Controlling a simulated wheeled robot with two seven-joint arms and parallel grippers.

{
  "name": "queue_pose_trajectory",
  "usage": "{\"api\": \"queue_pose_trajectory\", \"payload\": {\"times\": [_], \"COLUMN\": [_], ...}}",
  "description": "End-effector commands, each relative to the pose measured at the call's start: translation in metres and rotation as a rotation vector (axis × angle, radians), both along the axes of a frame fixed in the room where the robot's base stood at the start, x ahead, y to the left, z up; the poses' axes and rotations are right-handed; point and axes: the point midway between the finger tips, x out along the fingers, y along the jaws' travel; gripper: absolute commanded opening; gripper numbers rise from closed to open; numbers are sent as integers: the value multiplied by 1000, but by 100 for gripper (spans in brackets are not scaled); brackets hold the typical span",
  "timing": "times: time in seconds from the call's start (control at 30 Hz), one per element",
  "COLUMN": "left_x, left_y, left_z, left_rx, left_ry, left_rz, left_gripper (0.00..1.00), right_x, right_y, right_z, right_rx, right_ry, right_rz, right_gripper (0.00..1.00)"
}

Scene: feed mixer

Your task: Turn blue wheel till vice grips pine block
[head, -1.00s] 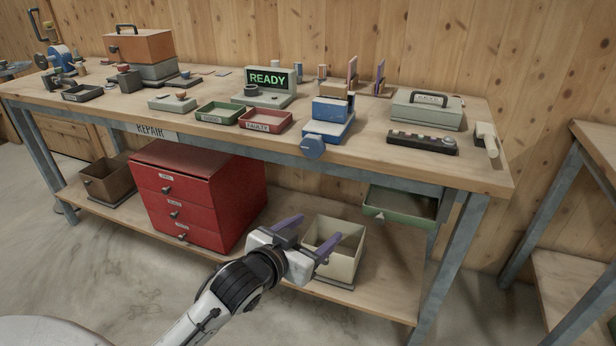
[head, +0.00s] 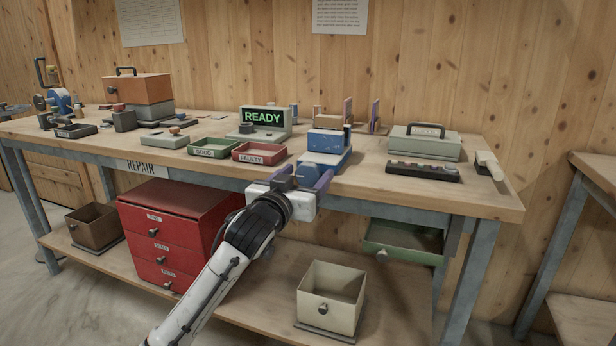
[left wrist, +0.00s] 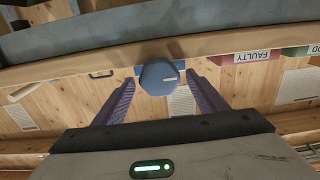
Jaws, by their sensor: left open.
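The blue vice (head: 325,143) stands at the front edge of the workbench. A pale wooden block (head: 328,121), likely the pine block, shows at the top of the vice; whether the jaws touch it cannot be told. My left gripper (head: 303,179) is open in front of the vice. In the wrist view its purple fingers (left wrist: 160,84) lie either side of the wheel, with visible gaps. My right gripper is out of view.
The green tray (head: 213,147) and red FAULTY tray (head: 259,151) lie left of the vice, before the READY display (head: 264,118). A dark strip (head: 423,171) lies right. Below are an open green drawer (head: 403,243), red drawers (head: 165,235) and a cream bin (head: 331,295).

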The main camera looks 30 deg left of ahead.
Motion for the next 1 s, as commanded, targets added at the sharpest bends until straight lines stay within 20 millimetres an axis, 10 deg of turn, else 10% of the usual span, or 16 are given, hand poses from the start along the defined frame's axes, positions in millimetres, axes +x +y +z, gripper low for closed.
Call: {"api": "queue_pose_trajectory", "payload": {"times": [0.47,0.7,1.0], "left_x": [15,15,15], "left_y": [4,4,3], "left_z": [0,0,4], "left_rx": [1,1,118], "left_ry": [1,1,34], "left_rz": [0,0,0], "left_gripper": [66,25,25], "right_x": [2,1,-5], "right_y": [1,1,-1], "right_z": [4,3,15], "right_rx": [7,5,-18], "right_ry": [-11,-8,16], "right_rz": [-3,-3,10], "right_gripper": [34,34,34]}}
